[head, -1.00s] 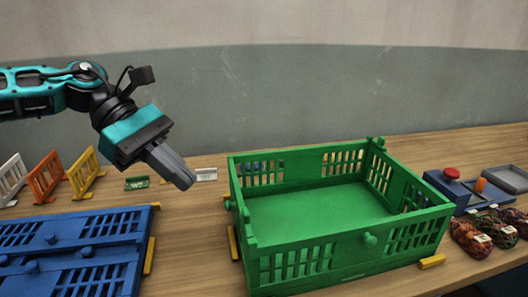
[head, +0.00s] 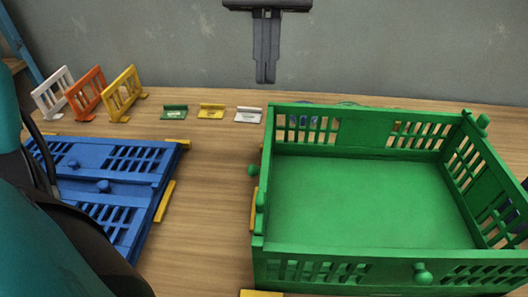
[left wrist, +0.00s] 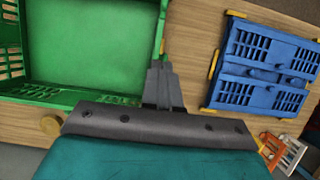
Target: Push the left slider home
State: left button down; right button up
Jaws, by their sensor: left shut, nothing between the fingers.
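The green crate (head: 365,200) stands open and empty on the table at the right of the head view. Green knobs stick out at its left wall, one (head: 253,170) further back and one (head: 261,199) nearer; I cannot tell which belongs to the left slider or how far it is pushed in. My left gripper (head: 265,80) is shut and empty, pointing down above the crate's back left corner and apart from it. In the left wrist view its fingers (left wrist: 160,70) show beside the crate's wall (left wrist: 130,101). My right gripper is not in view.
A blue folded crate (head: 110,158) lies flat at the left. White, orange and yellow upright panels (head: 122,95) stand behind it. Small green, yellow and white labelled holders (head: 211,111) line the back. Yellow strips (head: 165,201) lie beside the crates. Bare table (head: 205,215) separates them.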

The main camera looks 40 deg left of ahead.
aim_at(260, 208)
pick_arm(q)
jog(key=x, duration=1)
jog(key=shift+s+f, duration=0.1)
jog(key=shift+f, duration=0.05)
jog(key=shift+s+d+r, duration=0.2)
jog(key=shift+s+d, duration=0.5)
jog(key=shift+s, duration=0.3)
jog(key=shift+s+d, duration=0.35)
jog(key=shift+s, duration=0.15)
